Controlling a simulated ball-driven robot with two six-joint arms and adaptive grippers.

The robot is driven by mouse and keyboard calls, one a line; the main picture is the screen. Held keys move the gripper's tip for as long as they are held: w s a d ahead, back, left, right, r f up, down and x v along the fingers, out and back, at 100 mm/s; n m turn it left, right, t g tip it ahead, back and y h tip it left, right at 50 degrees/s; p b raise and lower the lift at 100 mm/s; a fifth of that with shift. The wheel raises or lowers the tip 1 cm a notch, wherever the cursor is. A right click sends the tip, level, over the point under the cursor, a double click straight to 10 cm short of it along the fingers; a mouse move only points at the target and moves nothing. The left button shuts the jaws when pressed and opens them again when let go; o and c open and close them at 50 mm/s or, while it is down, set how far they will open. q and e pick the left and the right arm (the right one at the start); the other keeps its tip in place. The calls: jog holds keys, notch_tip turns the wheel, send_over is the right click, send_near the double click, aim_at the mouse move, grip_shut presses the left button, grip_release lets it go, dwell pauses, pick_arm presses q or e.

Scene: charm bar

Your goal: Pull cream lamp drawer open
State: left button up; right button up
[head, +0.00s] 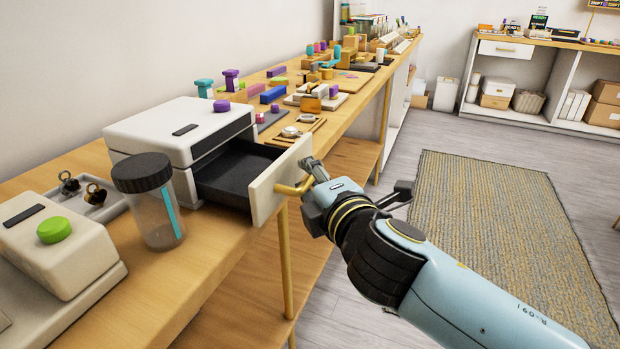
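The cream lamp (184,125) is a box-shaped unit with a dark slot on top, standing on the wooden bench. Its drawer (266,190) is pulled well out towards the right, showing a dark, empty-looking inside (232,172). The drawer has a cream front and a brass bar handle (290,189). My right gripper (314,170) is at the handle's right end, with its fingers closed around it as far as I can see; the fingertips are partly hidden. My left gripper is not in view.
A clear jar with a black lid (160,210) stands close in front of the drawer's left side. A cream device with a green button (62,245) is at the left. Colourful blocks (272,95) crowd the bench behind. The floor around the rug (490,220) is clear.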

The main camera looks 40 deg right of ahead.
jog(key=shift+o, duration=0.6)
jog(key=shift+f, duration=0.15)
jog(key=v, duration=0.7)
jog(key=shift+s, duration=0.2)
jog(key=shift+a, duration=0.1)
jog(key=s+a+f+m+g+y, duration=0.2)
jog(key=s+f+m+g, duration=0.15)
jog(key=f, duration=1.25)
jog(key=s+a+f+m+g+y, duration=0.1)
jog(key=s+f+m+g+y, duration=0.2)
jog(key=f, duration=1.3)
jog(key=s+d+f+m+g, duration=0.1)
jog(key=s+f+m+g, duration=0.3)
jog(key=s+f, duration=0.5)
jog(key=s+d+f+m+g, duration=0.2)
jog(key=s+f, duration=0.8)
jog(key=s, duration=0.7)
jog(key=shift+s+f+m+g+y, duration=0.2)
jog(key=shift+m+g+y, duration=0.1)
jog(key=shift+m+g, duration=0.7)
